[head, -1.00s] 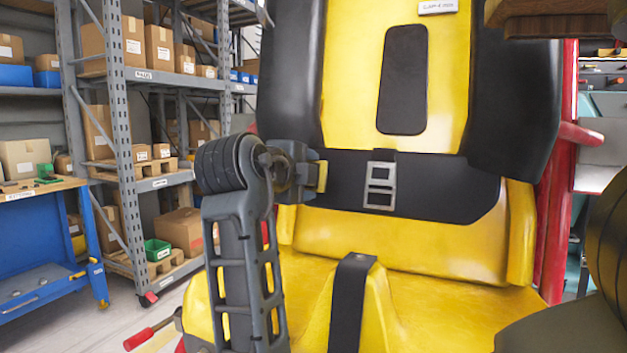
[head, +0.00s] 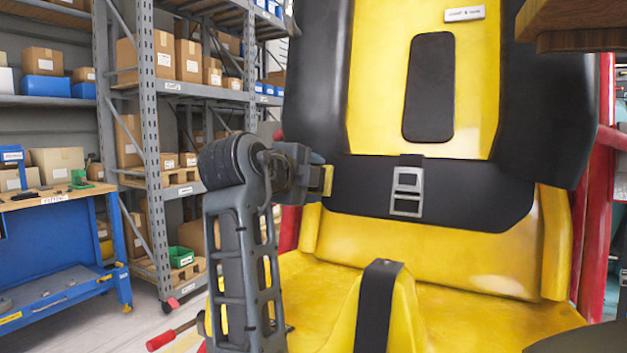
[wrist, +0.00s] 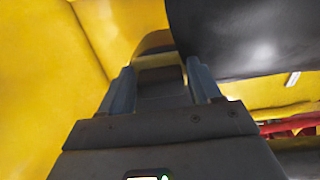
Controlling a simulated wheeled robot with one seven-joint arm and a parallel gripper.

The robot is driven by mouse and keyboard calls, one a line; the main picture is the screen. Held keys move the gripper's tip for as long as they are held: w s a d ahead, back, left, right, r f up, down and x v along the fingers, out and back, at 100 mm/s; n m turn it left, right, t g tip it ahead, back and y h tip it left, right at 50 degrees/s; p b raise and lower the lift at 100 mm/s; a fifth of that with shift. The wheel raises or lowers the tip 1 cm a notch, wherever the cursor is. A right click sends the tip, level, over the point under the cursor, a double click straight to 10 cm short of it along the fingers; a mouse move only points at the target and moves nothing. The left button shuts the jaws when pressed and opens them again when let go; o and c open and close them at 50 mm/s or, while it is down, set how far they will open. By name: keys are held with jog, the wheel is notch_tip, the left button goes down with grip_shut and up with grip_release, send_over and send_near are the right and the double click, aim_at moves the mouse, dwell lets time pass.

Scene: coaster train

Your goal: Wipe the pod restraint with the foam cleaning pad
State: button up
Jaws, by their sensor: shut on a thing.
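The pod is a yellow seat (head: 440,260) with a wide black restraint band (head: 460,200) across it and a metal buckle (head: 407,190) in the middle. A black strap (head: 378,310) rises at the front centre. My gripper (head: 318,180) is at the left end of the band. It is shut on the foam cleaning pad (head: 328,181), which shows as a small yellow block. In the wrist view the pad (wrist: 158,76) sits between my fingers, with a yellow strip and dark body. A black surface (wrist: 230,40) lies close beside it; contact cannot be told.
Black side bolsters (head: 550,110) flank the backrest. A wooden edge (head: 575,25) hangs at the top right. Red frame parts (head: 603,150) stand right of the seat. A blue workbench (head: 60,250) and grey shelving (head: 150,150) with boxes are at the left.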

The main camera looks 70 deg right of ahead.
jog(key=shift+v, duration=2.9)
jog(key=shift+a, duration=0.1)
jog(key=shift+v, duration=1.35)
